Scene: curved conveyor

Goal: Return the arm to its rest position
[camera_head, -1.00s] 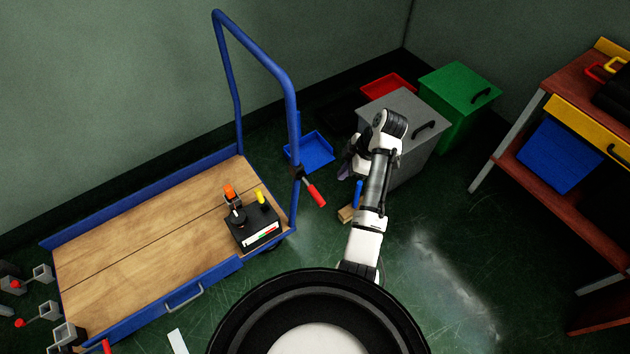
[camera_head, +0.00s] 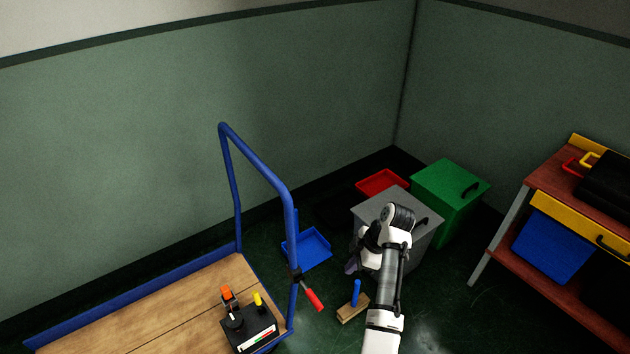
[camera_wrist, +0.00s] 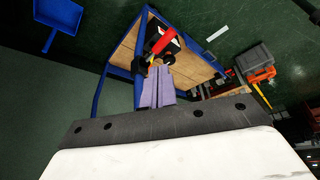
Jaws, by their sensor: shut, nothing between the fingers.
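My arm reaches forward from the bottom of the head view, its upper joint in front of the grey bin (camera_head: 375,206). My gripper (camera_head: 352,266) hangs to the left of the arm, above the floor and partly hidden by the wrist. In the wrist view the purple fingers of my gripper (camera_wrist: 157,88) lie side by side, closed and empty. Beyond them, a red handle (camera_wrist: 163,41) on the cart's frame shows.
A cart with a blue frame (camera_head: 292,230) and wooden deck (camera_head: 165,318) stands left, carrying a black control box (camera_head: 248,332). A blue dustpan (camera_head: 308,250) and a brush (camera_head: 353,308) lie on the floor. A green bin (camera_head: 450,200) and a workbench (camera_head: 545,180) stand right.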

